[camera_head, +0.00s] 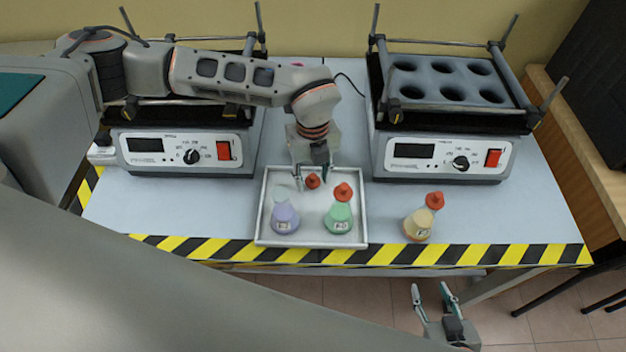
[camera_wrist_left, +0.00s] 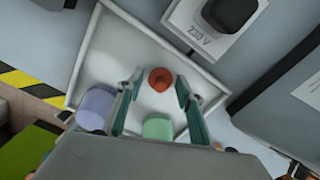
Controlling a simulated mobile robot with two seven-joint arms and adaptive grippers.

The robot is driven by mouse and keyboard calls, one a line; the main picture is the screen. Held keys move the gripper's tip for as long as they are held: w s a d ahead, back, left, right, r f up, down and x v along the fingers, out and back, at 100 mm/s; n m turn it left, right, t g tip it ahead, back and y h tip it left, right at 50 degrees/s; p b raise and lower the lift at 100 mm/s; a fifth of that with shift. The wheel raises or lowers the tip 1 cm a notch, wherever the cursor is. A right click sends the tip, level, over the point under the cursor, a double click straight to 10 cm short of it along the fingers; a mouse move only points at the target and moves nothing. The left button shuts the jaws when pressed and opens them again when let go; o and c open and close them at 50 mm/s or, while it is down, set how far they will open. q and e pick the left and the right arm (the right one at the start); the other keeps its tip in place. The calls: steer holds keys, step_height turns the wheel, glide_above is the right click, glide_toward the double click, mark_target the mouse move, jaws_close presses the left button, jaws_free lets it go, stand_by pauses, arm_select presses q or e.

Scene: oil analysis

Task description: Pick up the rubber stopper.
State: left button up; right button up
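A small red rubber stopper (camera_head: 313,181) lies in the white tray (camera_head: 262,212), behind the two flasks. My left gripper (camera_head: 312,184) is above the tray, pointing down at the stopper. In the left wrist view the stopper (camera_wrist_left: 160,79) shows between and just beyond the tips of the open fingers (camera_wrist_left: 156,88), with gaps on both sides. Its exact height below the fingertips is hard to tell. My right gripper (camera_head: 431,296) is open and empty, low in front of the table's front edge.
The tray also holds an open purple flask (camera_head: 285,216) and a green flask (camera_head: 338,219) with a red stopper. A yellow flask (camera_head: 417,227) with a red stopper stands right of the tray. Two shaker machines (camera_head: 183,152) (camera_head: 443,157) stand behind. Table space is clear at the right.

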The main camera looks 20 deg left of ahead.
arm_select(q)
steer(key=shift+f, duration=0.35)
steer(key=c, duration=0.6)
steer(key=shift+r, duration=0.15)
